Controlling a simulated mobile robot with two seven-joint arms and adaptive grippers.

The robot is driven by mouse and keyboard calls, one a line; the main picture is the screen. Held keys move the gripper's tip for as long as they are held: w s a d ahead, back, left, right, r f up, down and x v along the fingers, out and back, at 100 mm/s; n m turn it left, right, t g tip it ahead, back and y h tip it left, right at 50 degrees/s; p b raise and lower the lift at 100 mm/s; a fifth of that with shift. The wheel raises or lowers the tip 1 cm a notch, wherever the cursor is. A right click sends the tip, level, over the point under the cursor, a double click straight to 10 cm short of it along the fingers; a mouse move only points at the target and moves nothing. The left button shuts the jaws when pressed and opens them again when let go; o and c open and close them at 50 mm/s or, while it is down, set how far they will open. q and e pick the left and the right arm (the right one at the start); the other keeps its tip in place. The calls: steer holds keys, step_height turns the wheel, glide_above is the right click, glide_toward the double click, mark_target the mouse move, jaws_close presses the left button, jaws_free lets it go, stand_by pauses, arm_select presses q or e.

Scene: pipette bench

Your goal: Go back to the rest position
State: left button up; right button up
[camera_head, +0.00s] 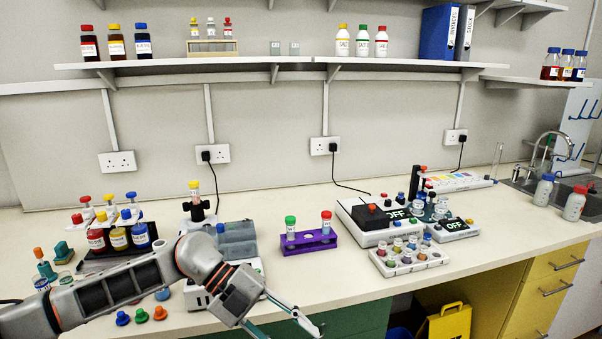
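My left arm comes in from the lower left, over the front of the bench (360,269). My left gripper (294,333) is at the bottom edge, just past the bench's front edge. Its two fingers are spread apart, and I see nothing between them. Part of it is close to the frame's bottom edge. My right gripper is not in view.
A purple rack (309,246) holds tubes with green and red caps. Dark-and-white devices (372,225) and a vial tray (408,263) stand right of it. Bottles (118,236) stand behind my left arm. Loose caps (141,315) lie in front of it. Bench between rack and sink is partly clear.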

arm_select(q)
steer(key=s+d+r+n+t+h, duration=0.3)
steer(key=d+r+n+t+h, duration=0.25)
steer(key=d+h, duration=0.35)
steer(key=w+a+f+n+t+y, duration=0.2)
steer(key=a+f+n+t+y, duration=0.3)
steer(key=a+f+n+t, duration=0.3)
steer(key=w+a+f+n+t+y, duration=0.2)
steer(key=a+f+n+t+y, duration=0.2)
steer(key=a+f+n+t, duration=0.45)
steer(key=s+a+f+n+g+y, duration=0.3)
steer(key=s+a+f+g, duration=0.1)
steer(key=s+f, duration=0.3)
steer(key=s+a+f+n+g+y, duration=0.3)
steer(key=s+a+f, duration=0.4)
steer(key=f, duration=0.4)
steer(key=shift+s+a+f+n+g+y, duration=0.3)
steer(key=shift+s+g+y, duration=0.1)
steer(key=shift+s+y, duration=0.4)
